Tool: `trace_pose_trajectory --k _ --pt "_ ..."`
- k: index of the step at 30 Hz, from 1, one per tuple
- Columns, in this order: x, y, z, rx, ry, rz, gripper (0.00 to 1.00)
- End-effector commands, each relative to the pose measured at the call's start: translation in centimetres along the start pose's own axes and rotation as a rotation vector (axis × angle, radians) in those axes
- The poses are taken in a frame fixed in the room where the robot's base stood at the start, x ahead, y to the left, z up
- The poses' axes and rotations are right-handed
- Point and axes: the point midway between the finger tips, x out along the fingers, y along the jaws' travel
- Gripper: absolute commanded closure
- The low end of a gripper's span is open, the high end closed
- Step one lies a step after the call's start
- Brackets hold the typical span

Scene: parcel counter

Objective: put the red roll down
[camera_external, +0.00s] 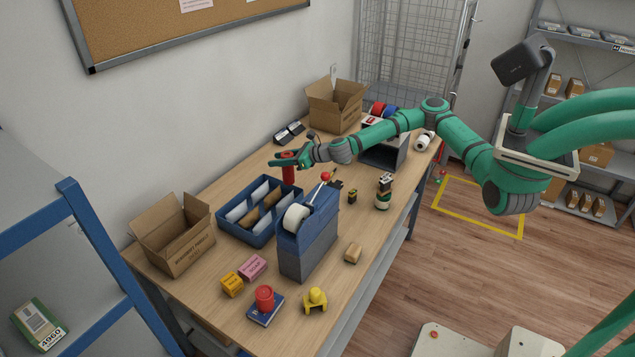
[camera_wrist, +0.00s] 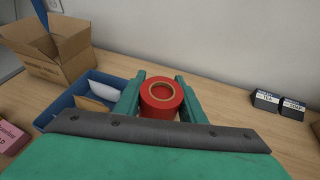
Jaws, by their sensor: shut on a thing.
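The red roll (camera_wrist: 158,97), with a tan cardboard core, is between the two green fingers of my gripper (camera_wrist: 157,88) in the wrist view. My gripper (camera_external: 287,160) is shut on it. In the external view the red roll (camera_external: 289,176) shows below the fingers, upright, just behind the blue divided tray (camera_external: 257,241). I cannot tell whether its underside touches the wooden table (camera_external: 210,287). Another red, round item (camera_external: 264,296) sits on a dark blue book at the table's front.
An open cardboard box (camera_external: 174,243) stands left of the tray. A blue-grey dispenser (camera_external: 308,245) with a white roll stands right of it. Two black label blocks (camera_wrist: 279,102) lie right of the gripper in the wrist view, with bare table between.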

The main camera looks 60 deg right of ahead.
Motion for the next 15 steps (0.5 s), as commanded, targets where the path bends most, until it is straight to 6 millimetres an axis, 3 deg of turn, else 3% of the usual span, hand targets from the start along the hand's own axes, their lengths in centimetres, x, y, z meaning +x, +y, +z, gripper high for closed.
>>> trace_pose_trajectory --k 1,6,10,15 --pt "-0.8 -1.9 -1.0 0.006 0.001 -0.007 0.9" --pt "-2.9 -5.9 -3.6 0.006 0.0 -0.011 0.9" --pt "-4.0 -7.6 -4.8 0.006 -0.001 -0.012 0.9" --pt "-4.4 -8.4 -6.2 0.007 0.0 -0.01 0.9"
